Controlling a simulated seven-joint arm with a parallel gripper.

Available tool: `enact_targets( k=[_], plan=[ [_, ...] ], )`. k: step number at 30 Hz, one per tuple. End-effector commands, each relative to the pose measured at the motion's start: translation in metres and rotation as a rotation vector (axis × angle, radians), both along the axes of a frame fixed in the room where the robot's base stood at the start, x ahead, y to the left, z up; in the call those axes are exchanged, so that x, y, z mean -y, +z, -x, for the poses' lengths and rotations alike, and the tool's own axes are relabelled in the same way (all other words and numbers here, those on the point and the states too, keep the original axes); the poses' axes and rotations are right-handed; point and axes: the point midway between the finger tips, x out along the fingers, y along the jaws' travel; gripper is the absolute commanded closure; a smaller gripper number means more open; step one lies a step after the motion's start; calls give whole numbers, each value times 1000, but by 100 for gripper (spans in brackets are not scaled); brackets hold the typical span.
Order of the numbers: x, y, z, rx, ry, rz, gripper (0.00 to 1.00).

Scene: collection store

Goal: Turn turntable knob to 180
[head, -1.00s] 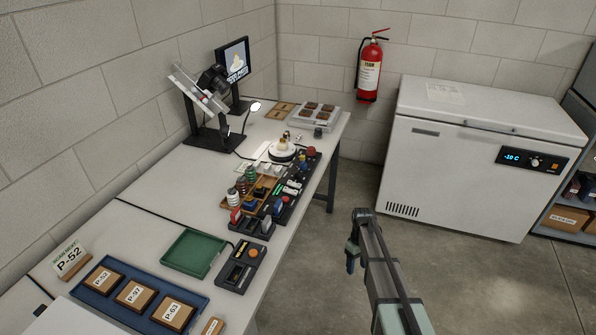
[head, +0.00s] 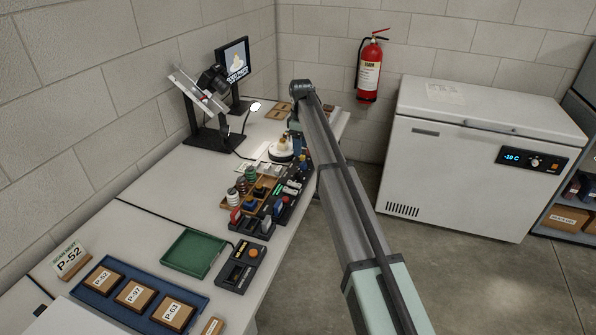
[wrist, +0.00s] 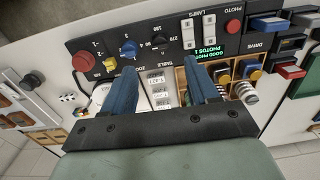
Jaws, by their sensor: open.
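In the wrist view my gripper (wrist: 159,66) is open and empty, its two blue fingers spread above the control panel (wrist: 205,48). A dark round knob (wrist: 160,43) with degree numbers around it sits above the "TABLE" label, ahead of the gap between the fingertips. Its exact pointer setting is too small to read. A blue knob (wrist: 128,47) is to its left, near the left fingertip. In the head view the white turntable (head: 281,156) bears a small pale object. My arm hides part of the panel there, and the gripper itself is not clear.
A small display reads "GOOD PHOTO". A green tray (head: 194,252) lies nearer.

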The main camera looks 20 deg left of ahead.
Motion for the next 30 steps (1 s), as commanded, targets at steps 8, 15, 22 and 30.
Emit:
enact_targets(
  k=[8, 15, 22, 30],
  plan=[
    [-11, 9, -1, 7, 27, -4, 41],
    [-10, -29, 0, 6, 26, -4, 41],
    [-10, -70, 0, 6, 25, -4, 41],
    [-11, -106, -1, 7, 25, -4, 41]
  ],
)
